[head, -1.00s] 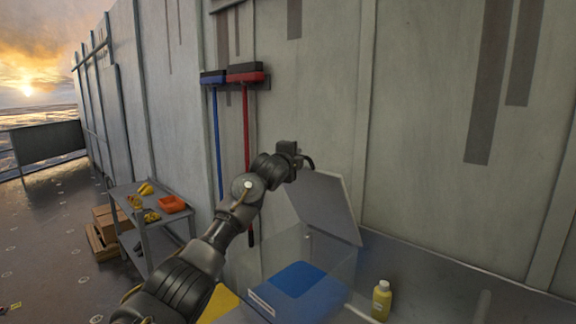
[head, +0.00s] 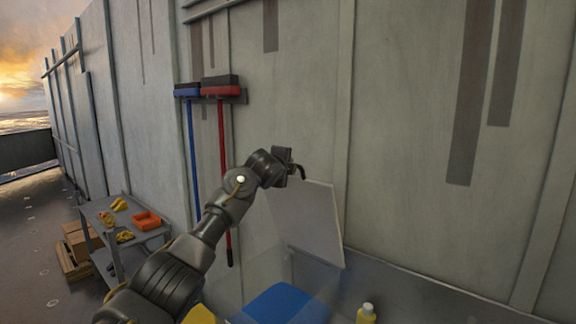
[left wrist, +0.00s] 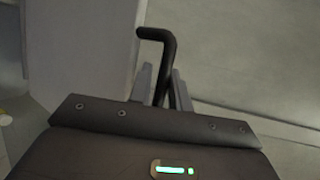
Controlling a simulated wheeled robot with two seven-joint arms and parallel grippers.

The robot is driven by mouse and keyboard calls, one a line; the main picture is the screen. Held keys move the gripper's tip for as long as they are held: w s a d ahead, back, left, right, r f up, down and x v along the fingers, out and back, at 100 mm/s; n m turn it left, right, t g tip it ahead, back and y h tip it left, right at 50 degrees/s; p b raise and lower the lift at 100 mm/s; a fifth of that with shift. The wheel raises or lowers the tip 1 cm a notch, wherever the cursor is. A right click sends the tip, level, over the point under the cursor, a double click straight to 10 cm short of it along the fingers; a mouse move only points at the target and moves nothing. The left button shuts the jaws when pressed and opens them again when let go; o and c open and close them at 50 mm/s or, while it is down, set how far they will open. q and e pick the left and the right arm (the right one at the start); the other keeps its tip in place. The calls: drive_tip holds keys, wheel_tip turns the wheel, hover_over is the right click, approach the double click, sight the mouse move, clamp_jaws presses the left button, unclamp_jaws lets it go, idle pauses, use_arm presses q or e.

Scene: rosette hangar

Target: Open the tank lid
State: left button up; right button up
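The tank (head: 315,275) is a clear box with blue inside, at the bottom middle of the head view; its lower part is cut off. Its pale grey lid (head: 312,225) stands raised and steeply tilted near the wall. My left gripper (head: 289,170) is at the lid's upper edge. In the left wrist view, the black bent lid handle (left wrist: 168,50) runs down between the two fingers (left wrist: 163,92), which look closed around it. The pale lid panel (left wrist: 80,50) fills the left of that view. My right gripper is not in view.
A yellow bottle (head: 366,314) stands right of the tank. A blue broom (head: 191,140) and a red broom (head: 222,130) hang on the wall behind my arm.

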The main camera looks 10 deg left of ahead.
use_arm(q)
drive_tip(key=shift+o, duration=1.3)
drive_tip(key=shift+w, duration=0.1)
drive_tip(key=b+v, duration=0.6)
drive_tip(key=v, duration=0.5)
drive_tip(key=shift+d, duration=0.1)
